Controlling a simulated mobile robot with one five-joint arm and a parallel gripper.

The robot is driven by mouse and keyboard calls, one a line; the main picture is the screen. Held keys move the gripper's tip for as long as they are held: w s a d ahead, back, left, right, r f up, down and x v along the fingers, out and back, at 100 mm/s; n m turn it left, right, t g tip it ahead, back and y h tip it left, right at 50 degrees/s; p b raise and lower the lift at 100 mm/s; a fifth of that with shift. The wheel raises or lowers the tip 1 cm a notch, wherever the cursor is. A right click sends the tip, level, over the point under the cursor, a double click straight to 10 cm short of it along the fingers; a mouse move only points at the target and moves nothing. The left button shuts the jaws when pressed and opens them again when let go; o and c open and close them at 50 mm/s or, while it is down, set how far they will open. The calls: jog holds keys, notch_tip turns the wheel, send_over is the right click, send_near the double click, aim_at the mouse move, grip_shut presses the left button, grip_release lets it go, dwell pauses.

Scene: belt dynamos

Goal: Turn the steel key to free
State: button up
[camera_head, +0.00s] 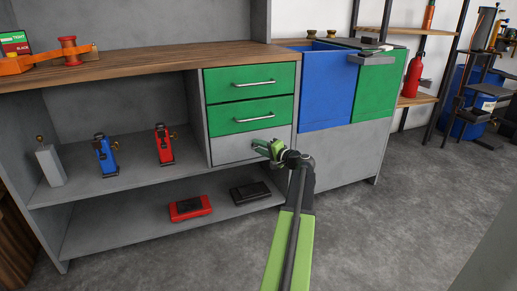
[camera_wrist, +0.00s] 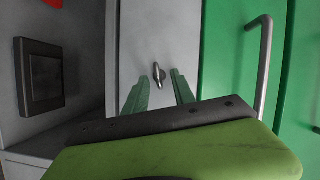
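The steel key (camera_wrist: 158,75) shows in the wrist view as a small grey metal piece standing out from a plain grey drawer front (camera_wrist: 150,30). My gripper (camera_wrist: 160,80) is open, with one green finger on each side of the key in that picture. I cannot tell whether either finger touches it. In the head view my gripper (camera_head: 267,149) is at the right part of the grey drawer front (camera_head: 232,149), below two green drawers (camera_head: 250,112). There the key is hidden or too small to make out.
A blue device (camera_head: 106,155) and a red device (camera_head: 164,146) stand on the middle shelf. Red and black boxes (camera_head: 190,208) (camera_head: 250,192) lie on the lower shelf. Green drawers with bar handles (camera_wrist: 258,65) are beside the panel. The floor at right is clear.

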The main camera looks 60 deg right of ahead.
jog(key=p+v, duration=0.1)
jog(key=v, duration=1.6)
jog(key=shift+s+p, duration=0.2)
jog(key=shift+p, duration=0.15)
jog(key=shift+a, duration=0.1)
